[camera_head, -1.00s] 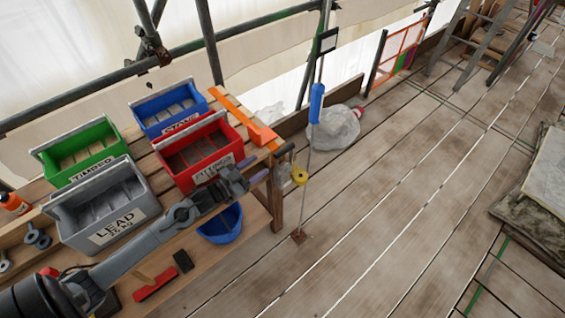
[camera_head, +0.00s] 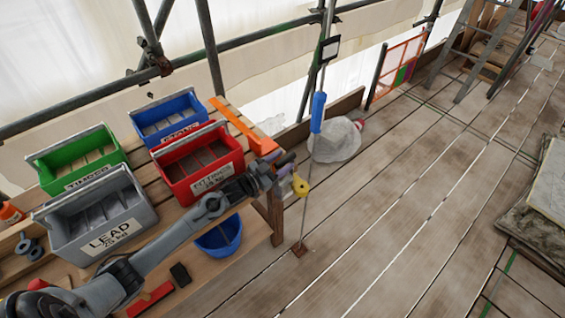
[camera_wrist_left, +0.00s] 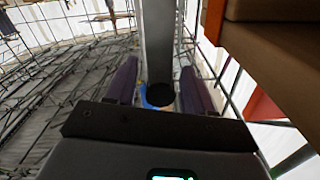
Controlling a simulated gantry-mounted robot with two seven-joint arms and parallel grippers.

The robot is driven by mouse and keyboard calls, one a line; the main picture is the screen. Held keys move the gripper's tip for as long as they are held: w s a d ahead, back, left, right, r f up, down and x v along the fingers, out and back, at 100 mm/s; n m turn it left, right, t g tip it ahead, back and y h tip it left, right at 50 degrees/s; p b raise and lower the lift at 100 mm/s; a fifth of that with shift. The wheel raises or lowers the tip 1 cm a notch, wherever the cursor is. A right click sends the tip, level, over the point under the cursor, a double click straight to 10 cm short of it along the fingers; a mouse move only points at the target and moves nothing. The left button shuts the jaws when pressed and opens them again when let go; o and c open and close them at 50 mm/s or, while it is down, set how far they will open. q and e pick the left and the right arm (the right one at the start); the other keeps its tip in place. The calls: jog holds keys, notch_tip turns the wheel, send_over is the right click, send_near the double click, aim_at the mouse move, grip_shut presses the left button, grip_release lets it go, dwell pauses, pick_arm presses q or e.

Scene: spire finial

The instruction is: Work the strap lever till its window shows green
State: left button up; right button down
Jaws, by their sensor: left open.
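My left gripper (camera_head: 286,170) is open at the right end of the workbench, close to the slim upright pole. Its two purple fingers stand apart in the left wrist view (camera_wrist_left: 158,88). A grey bar (camera_wrist_left: 158,40) and a dark round end (camera_wrist_left: 188,88) show in or beyond the gap; I cannot tell whether the fingers touch them. A yellow piece (camera_head: 300,186) hangs just beyond the fingertips in the head view. I cannot make out the strap lever for certain, and no window colour on it is readable. My right gripper is not in view.
The workbench holds green (camera_head: 80,160), blue (camera_head: 165,113), red (camera_head: 200,163) and grey (camera_head: 98,220) bins. An orange bar (camera_head: 237,125) lies behind the red one. A blue bucket (camera_head: 218,236) is below the arm. The pole has a blue sleeve (camera_head: 318,112). Plank floor lies open to the right.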

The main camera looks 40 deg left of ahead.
pick_arm(q)
jog(key=shift+w+d, duration=0.1)
jog(key=shift+w, duration=0.2)
jog(key=shift+c, duration=0.2)
grip_shut()
